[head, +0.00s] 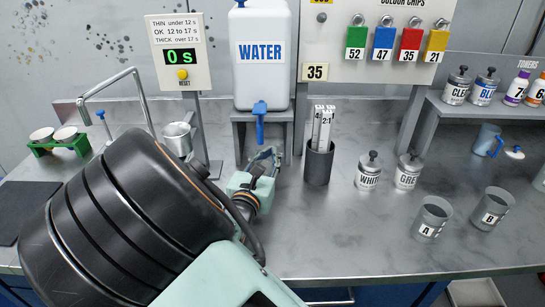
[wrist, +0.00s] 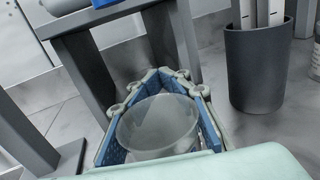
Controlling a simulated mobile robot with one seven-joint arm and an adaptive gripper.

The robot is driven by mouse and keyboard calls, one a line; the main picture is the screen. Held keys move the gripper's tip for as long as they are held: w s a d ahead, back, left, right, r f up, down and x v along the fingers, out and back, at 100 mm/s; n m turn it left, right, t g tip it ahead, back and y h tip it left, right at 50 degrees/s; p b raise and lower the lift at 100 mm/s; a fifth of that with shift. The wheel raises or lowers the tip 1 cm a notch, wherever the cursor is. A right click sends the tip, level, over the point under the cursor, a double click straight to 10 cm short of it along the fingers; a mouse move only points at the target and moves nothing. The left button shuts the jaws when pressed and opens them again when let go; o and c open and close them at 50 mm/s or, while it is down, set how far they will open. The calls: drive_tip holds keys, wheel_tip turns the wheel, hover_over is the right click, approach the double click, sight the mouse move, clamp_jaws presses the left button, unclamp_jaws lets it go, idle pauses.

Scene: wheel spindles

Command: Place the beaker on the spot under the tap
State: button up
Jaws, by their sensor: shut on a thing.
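My gripper (head: 264,160) is low over the bench in front of the water tank's stand. In the wrist view its blue-padded fingers (wrist: 160,110) are shut around a translucent beaker (wrist: 158,125), with its round rim facing up. The head view hardly shows the beaker between the fingers. The blue tap (head: 260,110) hangs from the front of the white water tank (head: 261,60), above and slightly behind my gripper. The spot under the tap is hidden by my gripper and the beaker. I cannot tell whether the beaker touches the bench.
The tank's grey stand (head: 238,140) has legs close to my gripper; one leg (wrist: 180,45) rises just behind the fingers. A dark holder (head: 318,163) with paddles stands to the right. Cups A (head: 431,217) and B (head: 489,208) stand farther right. The front bench is clear.

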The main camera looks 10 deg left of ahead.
drive_tip(key=shift+f, duration=0.7)
drive_tip(key=shift+f, duration=0.15)
drive_tip(key=o, duration=1.1)
drive_tip(key=shift+s+a+r, duration=0.1)
drive_tip(key=shift+s+r, duration=0.1)
drive_tip(key=shift+s, duration=0.05)
drive_tip(key=s, duration=1.1)
drive_tip(key=shift+s+a+p, duration=0.2)
drive_tip(key=shift+s+p, duration=0.15)
drive_tip(key=shift+p, duration=0.05)
